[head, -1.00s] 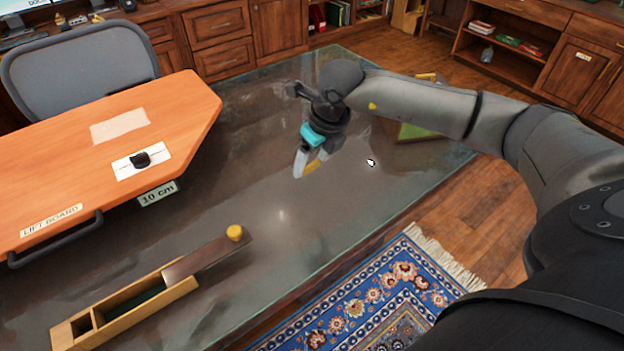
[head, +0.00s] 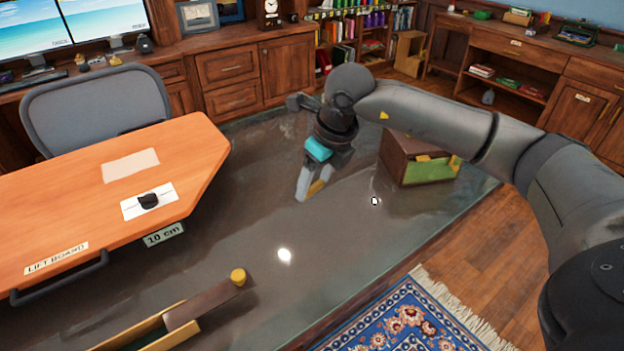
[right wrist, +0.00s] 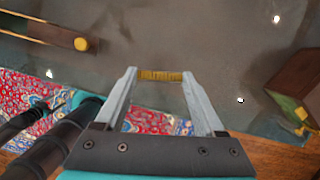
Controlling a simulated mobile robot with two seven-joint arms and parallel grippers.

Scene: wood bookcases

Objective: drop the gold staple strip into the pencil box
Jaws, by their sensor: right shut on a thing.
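My right gripper (head: 310,192) is above the glass desk top, fingers pointing down. It is shut on the gold staple strip (right wrist: 160,76), which spans the gap between the two fingertips in the right wrist view. In the head view the strip (head: 316,187) shows as a small gold patch at the fingers. The pencil box (head: 178,337) is a long light-wood box at the lower left, cut off by the frame edge. Its dark brown lid (head: 208,301) is slid partly off toward the right and carries a yellow knob (head: 238,276). The gripper is apart from the box, beyond its lid end. My left gripper is not in view.
An orange lift board (head: 75,215) covers the left of the desk. A brown and green box (head: 430,170) stands to the right of my gripper. The glass desk top (head: 265,205) between the gripper and the knob is mostly clear. A blue rug (head: 410,315) lies on the floor.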

